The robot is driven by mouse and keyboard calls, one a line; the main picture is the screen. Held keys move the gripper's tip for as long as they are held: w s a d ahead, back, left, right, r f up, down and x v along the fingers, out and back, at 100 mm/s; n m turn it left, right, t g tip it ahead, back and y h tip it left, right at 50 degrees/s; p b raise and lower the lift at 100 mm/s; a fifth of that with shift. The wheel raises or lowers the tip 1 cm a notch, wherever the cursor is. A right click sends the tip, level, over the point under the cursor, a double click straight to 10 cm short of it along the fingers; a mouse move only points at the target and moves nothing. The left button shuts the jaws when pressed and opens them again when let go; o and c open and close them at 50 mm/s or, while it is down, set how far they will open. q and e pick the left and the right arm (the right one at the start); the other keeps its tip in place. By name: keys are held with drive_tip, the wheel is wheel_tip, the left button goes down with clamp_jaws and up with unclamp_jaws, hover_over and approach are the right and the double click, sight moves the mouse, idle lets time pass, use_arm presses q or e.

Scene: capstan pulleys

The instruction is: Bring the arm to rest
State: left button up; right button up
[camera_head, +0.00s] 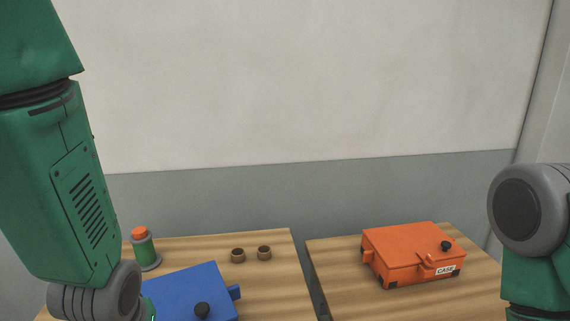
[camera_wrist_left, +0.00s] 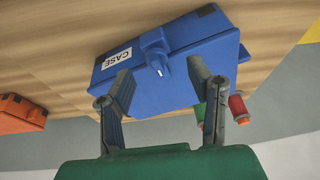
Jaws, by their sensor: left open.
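My left arm (camera_head: 75,190) hangs down at the left of the head view, and its gripper is out of that view. In the left wrist view my left gripper (camera_wrist_left: 158,70) is open and empty, its two fingers spread in front of a blue case (camera_wrist_left: 195,38). The case's latch shows between the fingers; I cannot tell how far the fingers are from it. The blue case also shows in the head view (camera_head: 190,292), on the left table, partly behind my arm. My right arm (camera_head: 535,215) is at the right edge, with its gripper out of view.
The left table also holds a green spool-like object (camera_head: 145,252) with an orange top and two small brown cups (camera_head: 238,255) (camera_head: 264,252). An orange case (camera_head: 405,252) sits on the right table (camera_head: 340,295). A narrow gap separates the tables; a wall stands behind.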

use_arm(q)
drive_tip(key=s+a+f+m+g+h, duration=0.1)
drive_tip(key=s+a+f+m+g, duration=0.1)
drive_tip(key=s+f, duration=0.85)
drive_tip(key=s+a+f+m+g+h, duration=0.1)
drive_tip(key=s+a+f+g, duration=0.1)
drive_tip(key=s+f, duration=0.85)
drive_tip(key=w+d+f+m+t+b, duration=0.1)
drive_tip(key=w+f+b, duration=0.3)
drive_tip(key=f+b, duration=0.7)
drive_tip(key=shift+w+f, duration=0.15)
drive_tip(key=shift+d, duration=0.15)
